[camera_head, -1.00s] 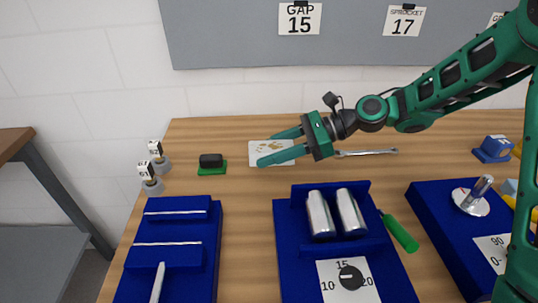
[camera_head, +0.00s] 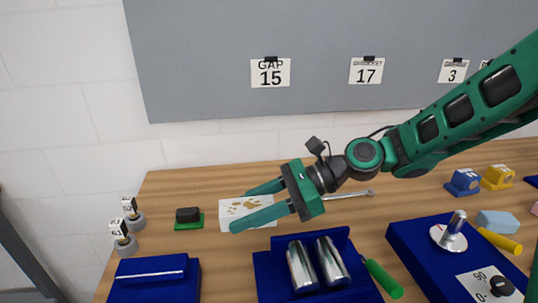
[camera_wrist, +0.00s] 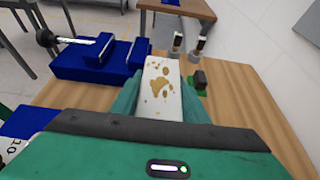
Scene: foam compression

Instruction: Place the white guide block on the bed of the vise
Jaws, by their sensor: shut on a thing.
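A white block with brown blotches (camera_head: 234,206), which I take as the guide block, lies between my gripper's fingers. My gripper (camera_head: 247,206) is shut on it at the back of the table. In the wrist view the white block (camera_wrist: 160,85) fills the space between the green fingers, which hide its sides. I cannot tell whether it is clear of the table. The blue vise (camera_head: 155,285) is at the lower left, cut off by the frame edge. In the wrist view the vise (camera_wrist: 85,65) is left of the block, with its rod handle (camera_wrist: 85,42).
A dark block on a green base (camera_head: 188,216) stands left of the gripper. Two labelled round weights (camera_head: 125,240) are at the left edge. A blue cradle with two metal cylinders (camera_head: 275,285) is in front. A wrench (camera_head: 350,194) lies behind. Wood is bare between cradle and vise.

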